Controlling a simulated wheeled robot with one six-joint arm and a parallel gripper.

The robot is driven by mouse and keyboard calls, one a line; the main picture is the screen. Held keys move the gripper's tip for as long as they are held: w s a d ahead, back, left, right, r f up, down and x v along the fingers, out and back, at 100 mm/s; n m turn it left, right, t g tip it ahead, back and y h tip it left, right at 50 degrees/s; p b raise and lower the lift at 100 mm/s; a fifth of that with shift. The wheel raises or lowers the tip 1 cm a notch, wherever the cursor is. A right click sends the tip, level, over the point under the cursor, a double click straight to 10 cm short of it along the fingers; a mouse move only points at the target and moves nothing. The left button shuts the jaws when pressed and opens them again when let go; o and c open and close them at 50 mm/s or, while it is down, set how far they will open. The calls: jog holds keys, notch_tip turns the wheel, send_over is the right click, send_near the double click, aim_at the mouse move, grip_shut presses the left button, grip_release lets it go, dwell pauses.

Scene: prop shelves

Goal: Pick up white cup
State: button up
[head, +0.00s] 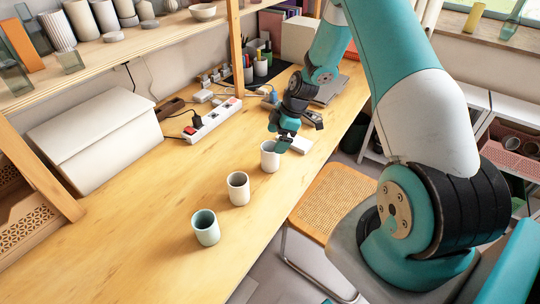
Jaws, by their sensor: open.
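Three cups stand upright in a slanting row on the wooden desk (130,245). The farthest is a white cup (269,161) with a pale inside. The middle one is a white cup with a brownish inside (238,192). The nearest is a whitish cup with a teal inside (206,232). My gripper (280,141) is open, right at the rim of the farthest cup, and overlaps its upper right side in the head view. I cannot tell whether a finger is inside the cup or touches it.
A power strip (215,121) with plugs lies behind the cups, and a pale box (95,135) stands at the left. A shelf post (235,45) rises from the desk. A cane-seated chair (335,200) stands at the front edge. The desk left of the cups is clear.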

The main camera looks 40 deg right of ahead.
aim_at(262, 162)
jog(key=p+x, duration=0.2)
jog(key=x, duration=0.3)
jog(key=shift+w+a+f, duration=0.1)
jog(key=shift+a, duration=0.2)
jog(key=shift+w+a+f+p, duration=0.15)
jog(key=shift+f+p, duration=0.15)
jog(key=shift+f, duration=0.3)
jog(key=c, duration=1.1)
jog(key=shift+r, duration=0.1)
